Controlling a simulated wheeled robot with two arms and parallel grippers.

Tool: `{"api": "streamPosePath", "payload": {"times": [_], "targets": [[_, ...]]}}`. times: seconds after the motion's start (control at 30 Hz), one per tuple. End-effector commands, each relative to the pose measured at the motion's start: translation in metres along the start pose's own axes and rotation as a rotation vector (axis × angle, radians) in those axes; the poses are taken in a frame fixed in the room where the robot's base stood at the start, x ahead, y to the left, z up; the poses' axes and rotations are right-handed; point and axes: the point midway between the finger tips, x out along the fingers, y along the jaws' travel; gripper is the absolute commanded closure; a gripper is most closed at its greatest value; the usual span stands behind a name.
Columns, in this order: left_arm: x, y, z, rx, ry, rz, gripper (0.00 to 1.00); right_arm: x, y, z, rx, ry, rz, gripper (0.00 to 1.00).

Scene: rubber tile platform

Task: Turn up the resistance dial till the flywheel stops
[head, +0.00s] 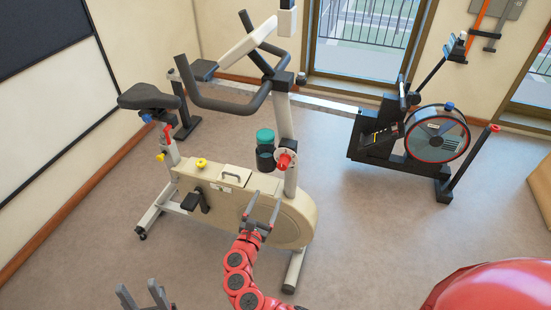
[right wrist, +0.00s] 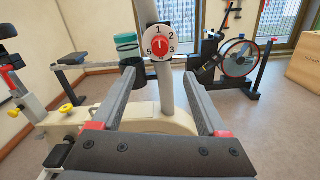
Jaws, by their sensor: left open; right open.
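The resistance dial, a red knob on a white round plate, is on the front post of the beige exercise bike (head: 240,190). The dial shows in the head view (head: 285,160) and faces me in the right wrist view (right wrist: 158,47), with numbers 1 to 5 around it and a pale mark on the knob. My right gripper (head: 265,197) is open and empty, below and in front of the dial, apart from it. In the right wrist view its fingers (right wrist: 162,76) point towards the dial. My left gripper (head: 142,294) is open at the bottom edge. The bike's flywheel is not clearly seen; a beige housing covers its front.
A teal-lidded bottle (head: 265,150) sits close beside the dial, left of the post. The handlebars (head: 220,95) reach out above. A rowing machine (head: 385,140) with a fan wheel (head: 437,135) stands at right. The floor (head: 370,230) between is clear.

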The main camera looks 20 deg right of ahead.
Motion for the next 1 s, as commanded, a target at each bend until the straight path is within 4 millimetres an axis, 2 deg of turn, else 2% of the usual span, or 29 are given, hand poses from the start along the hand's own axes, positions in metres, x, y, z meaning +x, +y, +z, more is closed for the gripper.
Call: {"api": "streamPosePath", "payload": {"times": [0.4,0.63,0.8,1.0], "targets": [[0.004,0.000,-0.001,0.000,0.000,0.000,0.50,0.081,-0.001,-0.002,0.000,0.005,-0.004,0.23],[-0.008,0.000,0.002,0.000,0.000,0.000,0.50,0.121,0.000,-0.005,0.005,0.004,-0.002,0.23],[-0.020,0.001,0.004,0.000,0.000,0.000,0.50,0.146,-0.001,-0.006,0.006,0.006,-0.001,0.23],[-0.028,0.001,0.005,0.000,0.000,0.000,0.50,0.162,0.001,-0.004,0.006,0.006,0.002,0.23]]}}
